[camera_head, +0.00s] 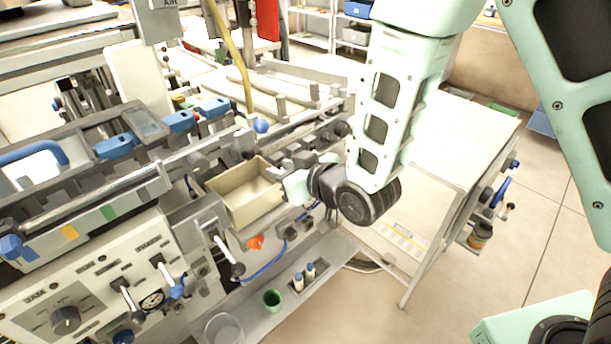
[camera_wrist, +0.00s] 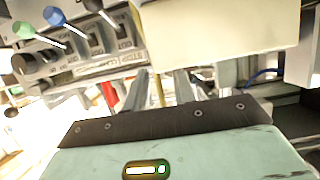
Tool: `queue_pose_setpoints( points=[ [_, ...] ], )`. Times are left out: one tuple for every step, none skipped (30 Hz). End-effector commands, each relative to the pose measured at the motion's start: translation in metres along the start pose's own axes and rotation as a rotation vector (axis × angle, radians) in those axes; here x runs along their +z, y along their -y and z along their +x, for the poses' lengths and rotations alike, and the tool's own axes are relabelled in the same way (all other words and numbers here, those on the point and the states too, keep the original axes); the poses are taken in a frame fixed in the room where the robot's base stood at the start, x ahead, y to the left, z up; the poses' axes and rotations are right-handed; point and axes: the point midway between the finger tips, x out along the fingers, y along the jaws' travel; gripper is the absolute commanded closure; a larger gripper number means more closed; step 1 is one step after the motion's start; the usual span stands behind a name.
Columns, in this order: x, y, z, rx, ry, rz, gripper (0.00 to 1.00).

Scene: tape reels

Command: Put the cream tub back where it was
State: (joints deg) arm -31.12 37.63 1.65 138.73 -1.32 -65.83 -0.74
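The cream tub (camera_head: 240,211) is an open, empty rectangular box at the front right of the machine in the head view. Its pale wall also fills the top middle of the wrist view (camera_wrist: 220,38). My gripper (camera_head: 285,172) is at the tub's right end, with its fingers closed on the rim there. The fingertips are partly hidden by the tub and the gripper body. I cannot tell whether the tub's underside touches anything.
The machine's levers and panel (camera_head: 85,290) stand left of the tub. Below is a narrow shelf with a green cup (camera_head: 272,300), a clear beaker (camera_head: 223,329) and small bottles (camera_head: 304,276). A white table (camera_head: 470,140) stands right, with open floor beside it.

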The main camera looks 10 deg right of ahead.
Motion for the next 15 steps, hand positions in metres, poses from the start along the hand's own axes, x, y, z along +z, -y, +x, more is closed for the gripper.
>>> queue_pose_setpoints(
  points=[
    [0.001,0.000,-0.010,0.001,-0.001,0.000,0.74],
    [0.001,-0.001,-0.016,0.001,-0.001,0.000,0.74],
    [0.001,-0.001,-0.024,0.001,-0.002,0.000,0.74],
    [-0.002,-0.001,-0.028,0.001,0.002,0.000,0.74],
    [-0.004,-0.001,-0.031,0.001,0.004,0.000,0.74],
    [-0.004,-0.001,-0.035,0.001,0.005,0.001,0.74],
    [-0.004,-0.001,-0.038,0.001,0.004,0.001,0.74],
    [-0.004,0.000,-0.042,0.001,0.004,0.001,0.74],
    [-0.004,0.000,-0.046,0.001,0.004,0.001,0.74],
    [-0.005,0.000,-0.050,0.001,0.005,0.001,0.74],
    [-0.006,0.000,-0.053,0.001,0.004,0.001,0.74],
    [-0.005,0.000,-0.057,0.000,0.005,0.001,0.74],
    [-0.006,0.000,-0.056,0.000,0.004,0.001,0.74],
    [-0.006,0.000,-0.057,0.000,0.005,0.000,0.74],
    [-0.006,0.000,-0.058,0.000,0.004,0.000,0.74]
  ],
)
